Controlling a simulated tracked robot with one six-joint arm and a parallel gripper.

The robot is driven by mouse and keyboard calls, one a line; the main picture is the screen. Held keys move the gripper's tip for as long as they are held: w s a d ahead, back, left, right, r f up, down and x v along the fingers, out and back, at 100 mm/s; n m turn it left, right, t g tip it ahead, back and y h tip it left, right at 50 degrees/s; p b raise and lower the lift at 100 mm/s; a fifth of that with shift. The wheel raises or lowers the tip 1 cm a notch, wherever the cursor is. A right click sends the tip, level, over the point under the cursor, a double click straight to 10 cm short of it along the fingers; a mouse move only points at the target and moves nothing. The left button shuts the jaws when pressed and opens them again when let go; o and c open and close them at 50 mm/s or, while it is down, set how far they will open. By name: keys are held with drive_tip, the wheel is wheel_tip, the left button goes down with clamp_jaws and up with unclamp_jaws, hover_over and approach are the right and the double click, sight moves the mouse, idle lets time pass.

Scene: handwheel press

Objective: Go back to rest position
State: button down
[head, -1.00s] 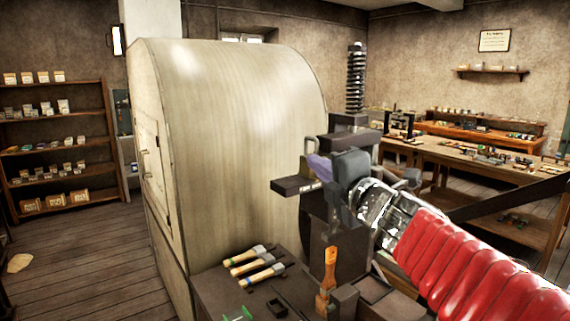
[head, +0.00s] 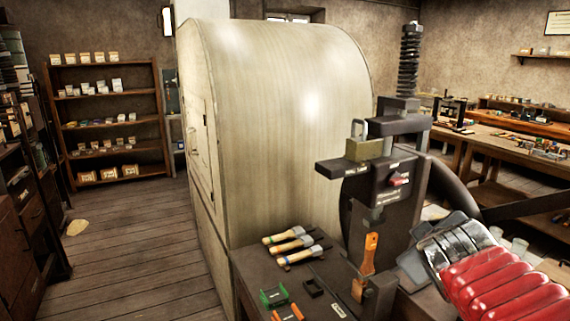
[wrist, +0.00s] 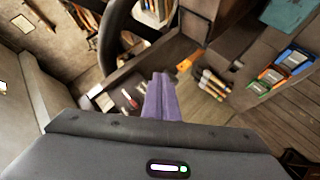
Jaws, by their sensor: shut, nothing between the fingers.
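My gripper (wrist: 160,97) shows in the wrist view as purple fingers held together, with nothing between them. In the head view my red-sleeved arm comes in from the lower right; its grey wrist end is right of the press, and the fingertips cannot be made out. The dark press (head: 390,185) stands right of centre, with a threaded column (head: 410,60) above it. A dark curved rim (head: 450,185), probably the handwheel, is partly hidden behind my arm; a similar rim (wrist: 112,45) shows in the wrist view. My gripper looks apart from the press.
A large rounded metal casing (head: 275,110) stands left of the press. The bench (head: 250,272) holds several wooden-handled tools (head: 292,245) and an orange-handled tool (head: 370,255). A brass-coloured block (head: 364,149) sits on the press.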

drive_tip(key=s+a+f+m+g+y, duration=0.2)
drive_tip(key=s+a+f, duration=0.4)
drive_tip(key=s, duration=0.3)
drive_tip(key=s+a+f+m+g+y, duration=0.2)
drive_tip(key=s+a+f, duration=0.4)
drive_tip(key=s, duration=0.4)
drive_tip(key=shift+a+f+m+g, duration=0.15)
drive_tip(key=shift+f+m+g, duration=0.15)
drive_tip(key=shift+m+g, duration=0.6)
